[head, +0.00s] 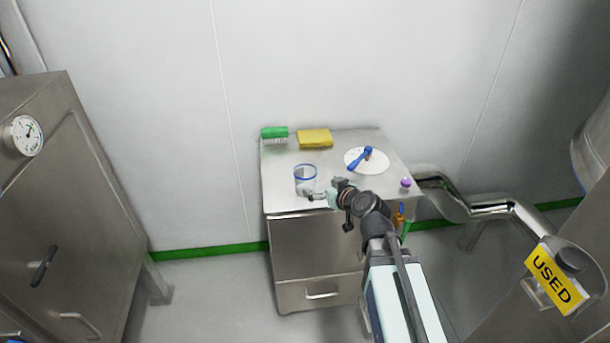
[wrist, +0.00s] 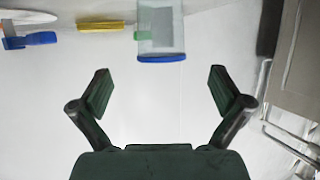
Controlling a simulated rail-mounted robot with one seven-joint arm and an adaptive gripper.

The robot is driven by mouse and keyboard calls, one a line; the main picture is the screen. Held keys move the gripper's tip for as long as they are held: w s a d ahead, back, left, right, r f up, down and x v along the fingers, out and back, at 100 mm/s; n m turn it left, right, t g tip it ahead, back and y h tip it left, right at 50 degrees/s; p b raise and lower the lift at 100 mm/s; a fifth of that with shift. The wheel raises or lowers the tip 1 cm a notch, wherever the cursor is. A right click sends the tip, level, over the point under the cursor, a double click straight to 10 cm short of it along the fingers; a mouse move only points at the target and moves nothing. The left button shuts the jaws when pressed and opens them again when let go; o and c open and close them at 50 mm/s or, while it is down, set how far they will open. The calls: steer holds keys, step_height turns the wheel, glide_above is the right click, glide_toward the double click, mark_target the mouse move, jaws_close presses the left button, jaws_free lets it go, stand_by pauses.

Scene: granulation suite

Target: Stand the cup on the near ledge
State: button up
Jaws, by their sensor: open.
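The cup (head: 305,185) is clear with a blue rim and stands upright on the steel cabinet top, near its front left. In the wrist view the picture looks upside down, and the cup (wrist: 161,32) shows at the top middle with its blue rim lowest. My gripper (head: 318,196) is just right of the cup in the head view. In the wrist view its two fingers (wrist: 160,82) are wide apart and empty, with the cup beyond the tips, roughly centred between them. I cannot pick out a separate ledge; the cabinet top's front edge (head: 285,213) is nearest.
A green brush (head: 274,132) and yellow sponge (head: 315,139) lie at the back. A white disc (head: 377,163) with a blue tool (head: 359,160) lies right, near a purple ball (head: 405,182). A curved steel pipe (head: 455,205) runs beside the cabinet.

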mark_target(311, 181)
steer(key=p+x, duration=0.1)
steer(key=x, duration=0.4)
steer(key=shift+w+a+f+p, duration=0.1)
steer(key=shift+w+f+p, duration=0.1)
steer(key=shift+p, duration=0.1)
steer(key=shift+p+x, duration=1.05)
steer(key=shift+x, duration=1.6)
steer(key=shift+s+f, duration=0.1)
steer(key=shift+s, duration=0.05)
steer(key=c, duration=1.2)
